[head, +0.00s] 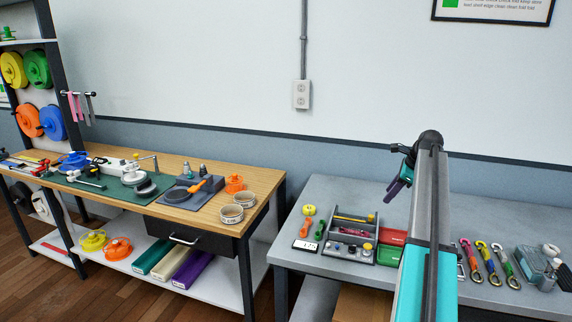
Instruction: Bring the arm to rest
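My arm rises from the bottom right of the head view and bends over at its top. My gripper (399,182) hangs at the left of that bend, above the back part of the grey table (330,202). It is small and seen from the side. A purple piece shows at its lower end; I cannot tell whether this is part of the gripper or something held. The gap between the fingers is not visible. The gripper appears clear of the tabletop.
The grey table carries a grey organiser tray (348,254), red and green boxes (390,247), several colourful straps with hooks (488,262) and a grey-teal device (536,265). A wooden workbench (180,160) with tools stands at left.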

